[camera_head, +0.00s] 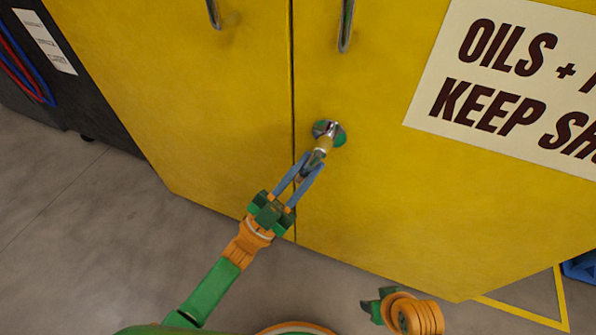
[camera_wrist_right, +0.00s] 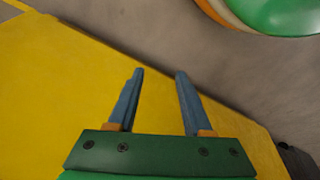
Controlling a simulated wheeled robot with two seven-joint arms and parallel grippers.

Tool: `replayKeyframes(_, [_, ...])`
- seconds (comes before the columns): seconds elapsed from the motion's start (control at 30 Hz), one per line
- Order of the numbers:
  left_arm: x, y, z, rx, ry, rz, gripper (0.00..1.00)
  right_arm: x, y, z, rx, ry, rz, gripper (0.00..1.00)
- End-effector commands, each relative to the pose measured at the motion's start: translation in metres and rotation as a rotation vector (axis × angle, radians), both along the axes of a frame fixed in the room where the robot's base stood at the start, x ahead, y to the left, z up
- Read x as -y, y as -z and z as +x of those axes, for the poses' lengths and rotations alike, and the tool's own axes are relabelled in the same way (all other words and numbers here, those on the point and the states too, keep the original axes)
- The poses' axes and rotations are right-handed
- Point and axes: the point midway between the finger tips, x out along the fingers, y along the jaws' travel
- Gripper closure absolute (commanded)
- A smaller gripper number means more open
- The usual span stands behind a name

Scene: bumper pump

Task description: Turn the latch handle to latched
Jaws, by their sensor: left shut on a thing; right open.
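The latch handle (camera_head: 324,145) is on the right door of the yellow cabinet (camera_head: 220,110), close to the seam between the doors. It has a round metal base with a lever that slants down and to the left. My left gripper (camera_head: 314,165) is shut on the lever, its blue fingers on either side of it; the fingers hide part of the lever. My right gripper (camera_wrist_right: 158,75) is open and empty in the right wrist view, with the yellow cabinet surface behind its fingers. In the head view only part of my right wrist shows at the bottom.
Two metal pull handles, a left one (camera_head: 214,14) and a right one (camera_head: 346,25), are higher on the doors. A paper sign (camera_head: 520,85) is on the right door. A dark cabinet (camera_head: 75,85) stands at the left. Grey floor (camera_head: 90,230) is clear in front.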

Motion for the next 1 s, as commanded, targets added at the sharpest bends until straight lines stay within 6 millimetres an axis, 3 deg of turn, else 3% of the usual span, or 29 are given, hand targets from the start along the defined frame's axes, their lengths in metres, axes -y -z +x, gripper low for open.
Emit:
replayKeyframes(0.3, [0.012,0.006,-0.004,-0.073,0.000,-0.218,1.00,0.000,-0.041,-0.008,0.030,-0.003,0.006,0.50])
replayKeyframes(0.6, [0.018,0.005,-0.006,-0.107,0.001,-0.323,1.00,-0.013,-0.061,0.046,0.303,-0.019,0.051,0.50])
replayKeyframes(1.0, [0.019,0.004,-0.006,-0.117,0.001,-0.356,1.00,-0.017,-0.072,0.063,0.392,-0.025,0.065,0.50])
